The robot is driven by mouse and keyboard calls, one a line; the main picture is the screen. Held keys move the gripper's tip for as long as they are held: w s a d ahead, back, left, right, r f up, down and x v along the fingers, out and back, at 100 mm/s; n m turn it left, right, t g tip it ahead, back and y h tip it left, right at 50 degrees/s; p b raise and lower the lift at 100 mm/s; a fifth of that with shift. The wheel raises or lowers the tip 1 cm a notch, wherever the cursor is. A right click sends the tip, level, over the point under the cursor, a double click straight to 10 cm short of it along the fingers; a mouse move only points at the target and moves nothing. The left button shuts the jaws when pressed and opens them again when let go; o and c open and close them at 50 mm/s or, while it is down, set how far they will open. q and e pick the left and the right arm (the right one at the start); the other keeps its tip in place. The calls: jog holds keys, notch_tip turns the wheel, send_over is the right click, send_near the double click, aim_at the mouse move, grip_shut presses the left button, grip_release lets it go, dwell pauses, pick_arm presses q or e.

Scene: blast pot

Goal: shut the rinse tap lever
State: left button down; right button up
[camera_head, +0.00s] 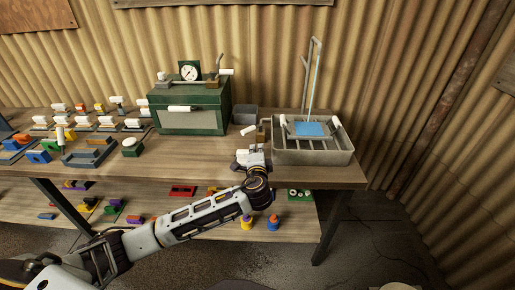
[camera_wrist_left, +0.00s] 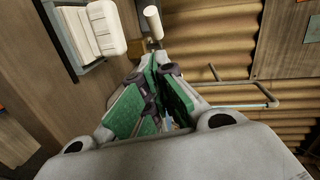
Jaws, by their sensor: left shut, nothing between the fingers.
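The rinse tap is a thin grey pipe (camera_head: 317,62) rising behind the grey sink tray (camera_head: 318,157). A pale blue streak, like running water, drops from its top to a blue patch in the tray. White handles stand at the tray's left (camera_head: 283,121) and right (camera_head: 335,121); I cannot tell which is the tap lever. My left gripper (camera_head: 255,152) is at the tray's front left corner, shut and empty. In the left wrist view its green-padded fingers (camera_wrist_left: 160,95) meet below a white cylinder (camera_wrist_left: 153,22), and the bent pipe (camera_wrist_left: 235,85) is to the right. My right gripper is not in view.
A green cabinet (camera_head: 190,120) with a dial stands left of the tray. A dark grey bin (camera_head: 244,115) and another white-ended handle (camera_head: 249,130) sit between them. Several coloured fixtures crowd the bench's left side. A corrugated wall (camera_head: 420,80) is close behind.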

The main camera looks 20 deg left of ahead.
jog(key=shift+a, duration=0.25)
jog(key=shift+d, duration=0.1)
